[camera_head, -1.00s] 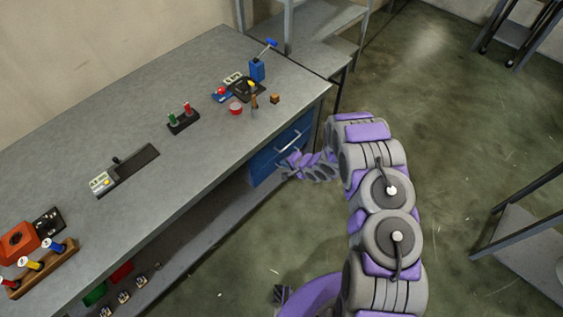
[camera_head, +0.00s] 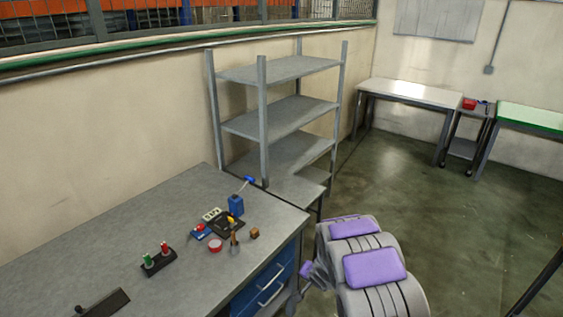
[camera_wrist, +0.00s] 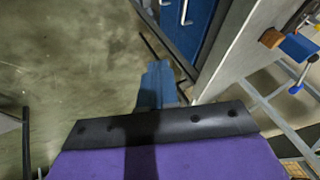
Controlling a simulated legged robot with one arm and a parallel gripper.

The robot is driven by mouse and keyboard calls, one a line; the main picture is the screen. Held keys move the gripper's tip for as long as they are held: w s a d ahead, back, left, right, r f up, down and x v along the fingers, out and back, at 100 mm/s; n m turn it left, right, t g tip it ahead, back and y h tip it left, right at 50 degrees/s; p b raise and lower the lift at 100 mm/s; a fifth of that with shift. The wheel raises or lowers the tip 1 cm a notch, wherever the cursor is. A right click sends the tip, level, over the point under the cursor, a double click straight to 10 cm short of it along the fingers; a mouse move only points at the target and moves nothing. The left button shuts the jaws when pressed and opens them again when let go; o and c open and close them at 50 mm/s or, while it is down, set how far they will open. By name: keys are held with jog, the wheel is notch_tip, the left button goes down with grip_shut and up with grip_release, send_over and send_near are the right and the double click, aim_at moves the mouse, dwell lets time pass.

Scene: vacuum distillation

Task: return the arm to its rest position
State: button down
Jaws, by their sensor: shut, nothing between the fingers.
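My arm (camera_head: 370,265) rises at the lower right of the head view, beside the right end of the grey workbench (camera_head: 60,270). Most of the lower arm is cut off by the frame's bottom edge. In the wrist view my gripper (camera_wrist: 155,128) shows as a black edge on a purple body along the bottom. It is shut and holds nothing. In the head view it is mostly hidden behind the arm, near the blue drawers (camera_head: 265,285). The drawers also show at the top of the wrist view (camera_wrist: 198,25).
A grey shelf rack (camera_head: 280,118) stands behind. Open floor (camera_head: 450,200) lies right of the arm.

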jog(key=s+d+r+n+g+h+b, duration=0.1)
jog(key=s+d+r+h, duration=0.1)
jog(key=s+d+r, duration=0.45)
jog(key=s+d+r+g+h, duration=0.2)
jog(key=s+d+r, duration=0.2)
jog(key=s+r, duration=0.55)
jog(key=s+a+r+n+g, duration=0.1)
jog(key=s+a+r, duration=0.1)
jog(key=s, duration=0.8)
jog(key=s+a+r+n+g+y+b, duration=0.1)
jog(key=s+r, duration=0.4)
jog(key=s, duration=0.6)
jog(key=s+a+r+n+g+y, duration=0.1)
jog(key=s+a+r+n+g, duration=0.1)
jog(key=s, duration=0.8)
notch_tip(320, 180, up, 2)
jog(key=shift+s+a+r+n+g, duration=0.3)
jog(key=shift+n+g, duration=0.2)
jog(key=shift+g, duration=0.2)
